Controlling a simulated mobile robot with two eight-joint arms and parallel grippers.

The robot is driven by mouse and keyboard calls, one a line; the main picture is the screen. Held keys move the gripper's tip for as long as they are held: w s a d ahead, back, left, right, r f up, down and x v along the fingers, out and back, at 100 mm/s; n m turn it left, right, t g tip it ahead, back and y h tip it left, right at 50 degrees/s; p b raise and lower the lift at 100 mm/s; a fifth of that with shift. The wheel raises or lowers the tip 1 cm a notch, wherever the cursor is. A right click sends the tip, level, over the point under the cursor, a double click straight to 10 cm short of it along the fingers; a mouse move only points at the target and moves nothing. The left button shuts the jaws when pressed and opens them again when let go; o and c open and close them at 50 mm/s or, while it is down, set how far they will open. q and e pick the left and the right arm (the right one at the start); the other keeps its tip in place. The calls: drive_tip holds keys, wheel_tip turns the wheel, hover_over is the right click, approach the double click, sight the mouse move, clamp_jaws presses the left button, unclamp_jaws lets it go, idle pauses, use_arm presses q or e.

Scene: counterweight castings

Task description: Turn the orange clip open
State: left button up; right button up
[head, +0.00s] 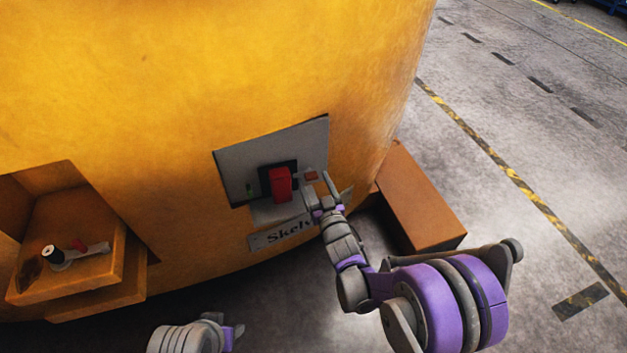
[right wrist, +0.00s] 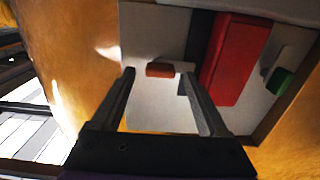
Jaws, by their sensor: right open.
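The orange clip (right wrist: 160,70) is a small orange-brown piece on the grey panel (right wrist: 150,110), beside the red block. In the head view the clip (head: 311,176) sits just right of the red block, by the fingertips. My right gripper (right wrist: 170,90) is open, its two fingers on either side of the clip in the wrist picture; whether they reach the panel I cannot tell. In the head view my right gripper (head: 318,186) is at the panel's right part. My left gripper (head: 228,335) shows only partly at the bottom edge; its jaws are unclear.
A red block (head: 280,184) stands out from the panel, with a green piece (right wrist: 280,81) beside it. The panel is set in a large yellow casting (head: 200,70). An orange ledge (head: 75,240) holds small items at left. A brown box (head: 420,200) stands right.

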drive_tip(key=shift+w+a, duration=0.2)
drive_tip(key=shift+w, duration=0.4)
clamp_jaws()
